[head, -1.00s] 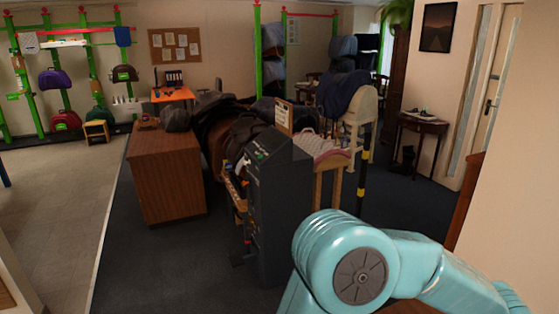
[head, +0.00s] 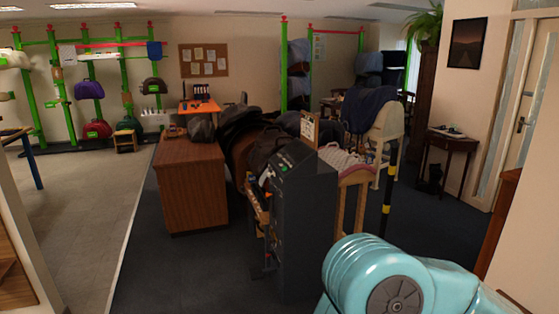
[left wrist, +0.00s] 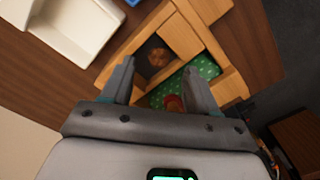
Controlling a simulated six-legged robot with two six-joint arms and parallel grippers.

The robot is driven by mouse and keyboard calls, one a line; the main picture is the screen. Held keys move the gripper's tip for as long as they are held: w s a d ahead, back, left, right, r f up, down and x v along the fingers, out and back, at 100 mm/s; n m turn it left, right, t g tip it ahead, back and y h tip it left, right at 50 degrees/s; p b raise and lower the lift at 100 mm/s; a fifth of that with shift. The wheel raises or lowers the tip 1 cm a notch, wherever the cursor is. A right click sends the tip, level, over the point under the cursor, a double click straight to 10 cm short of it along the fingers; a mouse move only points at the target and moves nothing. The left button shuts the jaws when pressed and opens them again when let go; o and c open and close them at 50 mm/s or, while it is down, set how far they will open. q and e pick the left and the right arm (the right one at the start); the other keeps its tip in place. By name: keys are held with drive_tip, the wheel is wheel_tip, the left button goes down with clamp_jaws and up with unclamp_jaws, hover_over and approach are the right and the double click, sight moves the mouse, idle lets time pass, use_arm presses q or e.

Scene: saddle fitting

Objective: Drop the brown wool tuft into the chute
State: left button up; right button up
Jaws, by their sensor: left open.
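In the left wrist view, my left gripper (left wrist: 159,64) is open, its two fingers apart over a wooden box with compartments (left wrist: 180,38). A small brown rounded lump (left wrist: 158,57), possibly the wool tuft, shows between the fingertips in a dark compartment. I cannot tell whether the fingers touch it. A reddish-brown piece (left wrist: 173,103) lies nearer the palm by a green dotted lining (left wrist: 205,68). I cannot make out a chute for certain. My right gripper is not in view.
A white tray (left wrist: 65,28) lies beside the box on a brown wooden surface (left wrist: 135,15). In the head view, a dark grey cabinet (head: 305,225) stands ahead, with a brown desk (head: 190,185) to its left. Pale floor (head: 80,200) at left is clear.

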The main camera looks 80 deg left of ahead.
use_arm(q)
wheel_tip(320, 180, up, 16)
drive_tip(key=shift+s+r, duration=0.2)
drive_tip(key=shift+s+d, duration=0.1)
drive_tip(key=shift+s, duration=0.05)
idle(0.4)
